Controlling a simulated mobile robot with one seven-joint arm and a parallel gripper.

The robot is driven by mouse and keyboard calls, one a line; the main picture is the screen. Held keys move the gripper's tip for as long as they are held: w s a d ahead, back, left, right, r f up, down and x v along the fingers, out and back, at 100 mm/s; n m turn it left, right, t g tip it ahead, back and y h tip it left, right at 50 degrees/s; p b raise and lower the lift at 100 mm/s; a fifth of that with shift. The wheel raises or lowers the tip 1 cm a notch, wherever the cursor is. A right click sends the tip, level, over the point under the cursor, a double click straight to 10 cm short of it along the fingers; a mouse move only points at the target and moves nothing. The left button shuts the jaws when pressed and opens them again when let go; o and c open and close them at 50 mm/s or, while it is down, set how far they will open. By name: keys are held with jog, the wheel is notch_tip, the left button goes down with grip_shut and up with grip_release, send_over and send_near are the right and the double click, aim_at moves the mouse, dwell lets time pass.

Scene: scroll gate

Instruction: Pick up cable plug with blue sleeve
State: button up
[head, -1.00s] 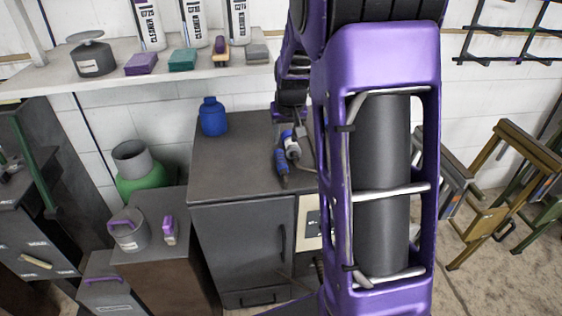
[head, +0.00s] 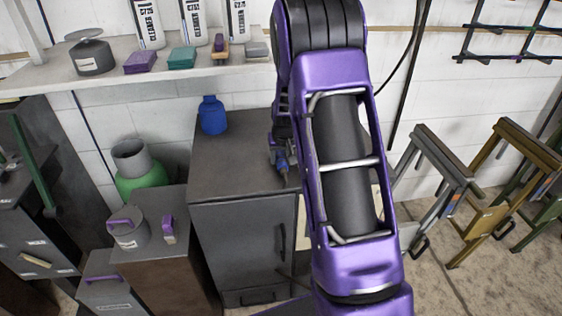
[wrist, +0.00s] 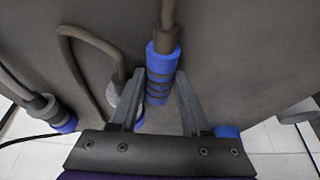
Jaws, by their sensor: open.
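A cable plug with a ribbed blue sleeve (wrist: 162,72) shows in the wrist view, with its cable running up out of the picture. My gripper (wrist: 160,76) is open, with one finger on each side of the blue sleeve's lower part. I cannot tell whether the fingers touch it. A grey connector with a looped cable (wrist: 124,92) lies close by the left finger, partly hidden. In the head view my arm hides most of the gripper.
Another grey and blue plug (wrist: 52,112) lies left in the wrist view. A blue bottle (head: 212,115) stands at the cabinet's back left. The shelf (head: 110,82) above holds bottles and sponges. Trestles (head: 440,170) stand to the right.

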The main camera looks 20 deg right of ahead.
grip_shut()
dwell(1.4)
